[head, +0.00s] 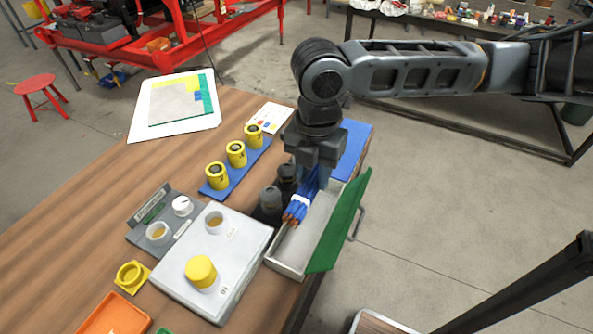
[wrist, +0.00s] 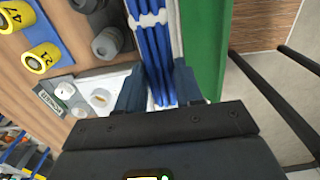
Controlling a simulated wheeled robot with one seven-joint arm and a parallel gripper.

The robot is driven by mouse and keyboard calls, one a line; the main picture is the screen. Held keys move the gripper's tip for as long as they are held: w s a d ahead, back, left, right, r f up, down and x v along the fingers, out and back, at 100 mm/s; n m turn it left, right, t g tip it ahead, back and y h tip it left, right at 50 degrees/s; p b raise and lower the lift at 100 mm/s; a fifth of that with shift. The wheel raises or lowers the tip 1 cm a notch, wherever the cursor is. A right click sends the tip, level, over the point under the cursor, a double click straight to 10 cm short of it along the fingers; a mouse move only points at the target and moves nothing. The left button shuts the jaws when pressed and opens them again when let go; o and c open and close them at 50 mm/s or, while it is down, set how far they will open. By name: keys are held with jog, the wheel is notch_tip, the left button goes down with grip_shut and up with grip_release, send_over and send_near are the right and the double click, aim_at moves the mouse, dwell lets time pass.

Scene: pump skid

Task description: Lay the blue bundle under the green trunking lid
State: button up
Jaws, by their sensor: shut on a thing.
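The blue bundle (head: 299,207) is a set of blue wires with white ties and copper-coloured ends. My gripper (head: 315,163) is shut on it, with one finger on each side in the wrist view (wrist: 159,90). The bundle runs lengthwise along the pale, open-topped trunking (head: 284,264), close to its left wall; I cannot tell whether it touches the floor of the channel. The green trunking lid (head: 341,222) stands open, tilted outward along the right side. In the wrist view the lid (wrist: 206,45) lies just right of the bundle. My gripper hides the bundle's far part.
Dark grey cylinders (head: 270,198) stand just left of the trunking. Yellow numbered cylinders (head: 236,154) stand on a blue strip further left. The table ends just right of the trunking.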

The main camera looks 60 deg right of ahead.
jog(key=shift+w+f, duration=0.2)
jog(key=shift+f, duration=0.85)
jog(key=shift+f+b, duration=0.8)
jog(key=shift+f, duration=3)
jog(key=shift+f, duration=0.1)
jog(key=shift+f+b, duration=0.35)
jog(key=shift+f+b, duration=1.35)
jog(key=shift+f, duration=0.55)
jog(key=o, duration=1)
jog(key=shift+o, duration=0.2)
